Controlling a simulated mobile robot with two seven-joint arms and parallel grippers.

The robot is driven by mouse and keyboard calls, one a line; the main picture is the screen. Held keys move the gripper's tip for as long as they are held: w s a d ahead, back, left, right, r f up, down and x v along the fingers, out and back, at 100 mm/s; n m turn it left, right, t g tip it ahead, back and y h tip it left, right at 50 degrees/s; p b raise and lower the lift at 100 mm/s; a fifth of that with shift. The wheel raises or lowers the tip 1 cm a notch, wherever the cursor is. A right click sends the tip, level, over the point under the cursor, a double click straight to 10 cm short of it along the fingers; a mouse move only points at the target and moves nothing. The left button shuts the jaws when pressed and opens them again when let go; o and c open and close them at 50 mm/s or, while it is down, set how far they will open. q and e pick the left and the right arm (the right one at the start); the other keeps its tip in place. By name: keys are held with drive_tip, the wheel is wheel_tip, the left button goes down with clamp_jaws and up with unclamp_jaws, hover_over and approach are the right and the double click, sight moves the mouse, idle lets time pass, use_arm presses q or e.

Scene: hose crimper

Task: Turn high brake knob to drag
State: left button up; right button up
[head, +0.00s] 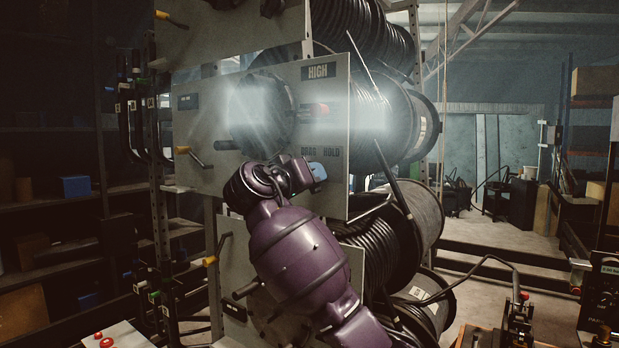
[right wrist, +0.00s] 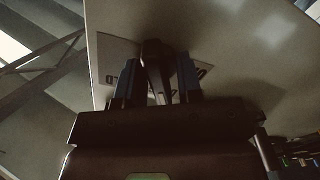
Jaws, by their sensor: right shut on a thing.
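The panel (head: 335,185) carries a HIGH label (head: 318,71) at its top and a DRAG HOLD label (head: 320,151) lower down. My right gripper (head: 317,172) is at the panel just below the DRAG HOLD label; its blue fingertip shows there. In the right wrist view my right gripper (right wrist: 159,85) has its two fingers on either side of the dark high brake knob (right wrist: 156,52), shut on it. The fingers and knob cover most of the lettering on the plate behind. The knob's pointing direction cannot be told. My left gripper is not in view.
Black hose reels (head: 400,120) stand behind the panel's right edge. A yellow-ended crank handle (head: 184,150) sticks out to the left of my arm. A bright glare band crosses the panel. A crimping tool (head: 517,325) stands at the lower right.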

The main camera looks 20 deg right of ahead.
drive_tip(key=o, duration=0.6)
use_arm(q)
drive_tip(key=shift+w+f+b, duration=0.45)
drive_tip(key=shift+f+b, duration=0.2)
drive_tip(key=shift+b, duration=0.55)
use_arm(e)
drive_tip(key=v, duration=1.1)
drive_tip(key=shift+r, duration=0.1)
